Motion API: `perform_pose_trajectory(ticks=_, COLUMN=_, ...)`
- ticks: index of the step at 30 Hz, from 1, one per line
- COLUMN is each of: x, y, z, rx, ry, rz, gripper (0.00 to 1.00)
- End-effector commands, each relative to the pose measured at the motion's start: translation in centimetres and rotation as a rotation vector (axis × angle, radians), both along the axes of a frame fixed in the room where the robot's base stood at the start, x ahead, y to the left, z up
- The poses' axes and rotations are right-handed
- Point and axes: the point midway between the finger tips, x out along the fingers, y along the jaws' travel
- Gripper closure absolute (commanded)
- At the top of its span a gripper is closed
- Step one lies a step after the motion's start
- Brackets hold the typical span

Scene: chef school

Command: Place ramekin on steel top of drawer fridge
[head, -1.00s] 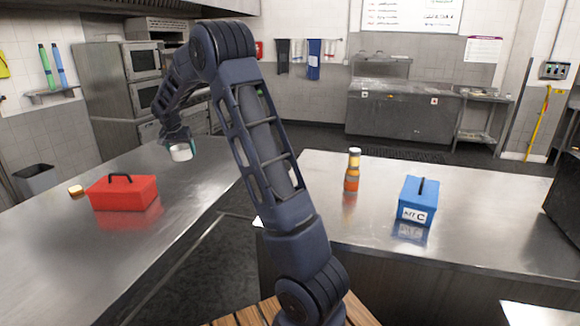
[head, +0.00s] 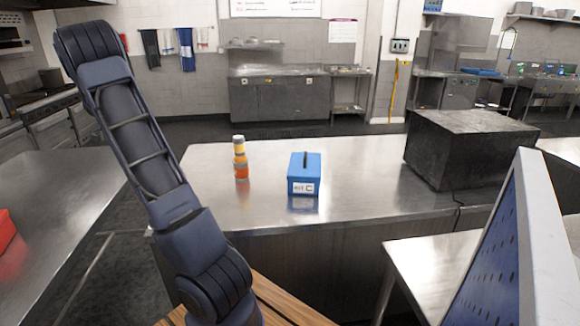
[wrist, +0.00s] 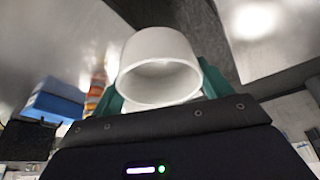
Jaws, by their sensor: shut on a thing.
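The ramekin (wrist: 150,48) is a small white round cup. In the wrist view it sits between the green fingers of my gripper (wrist: 163,80), which is shut on it. The ramekin's open mouth faces the wrist camera, and its inside looks empty. The gripper and the ramekin are outside the head view; only my arm shows there, reaching up and out at the left. A steel-topped counter (head: 350,190) fills the middle of the head view, with bare steel around its objects. I cannot tell from these frames which steel top belongs to the drawer fridge.
An orange bottle (head: 240,160) and a blue box (head: 304,175) labelled C stand on the middle counter. A dark block-like appliance (head: 465,150) stands at its right end. Another steel counter (head: 60,190) is at the left, with part of a red box (head: 5,232). A perforated panel (head: 505,250) stands near right.

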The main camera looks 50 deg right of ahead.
Motion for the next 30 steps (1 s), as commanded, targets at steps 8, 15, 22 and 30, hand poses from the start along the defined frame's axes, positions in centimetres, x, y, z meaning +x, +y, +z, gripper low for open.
perform_pose_trajectory(ticks=8, x=-3.5, y=-12.0, z=-0.5, rx=-0.007, ry=0.0, rz=-0.299, gripper=0.5)
perform_pose_trajectory(ticks=15, x=-7.6, y=-21.1, z=-0.6, rx=-0.019, ry=-0.002, rz=-0.544, gripper=0.5)
perform_pose_trajectory(ticks=22, x=-10.6, y=-26.0, z=-0.7, rx=-0.028, ry=-0.005, rz=-0.688, gripper=0.5)
perform_pose_trajectory(ticks=30, x=-11.4, y=-27.1, z=-0.7, rx=-0.031, ry=-0.006, rz=-0.725, gripper=0.5)
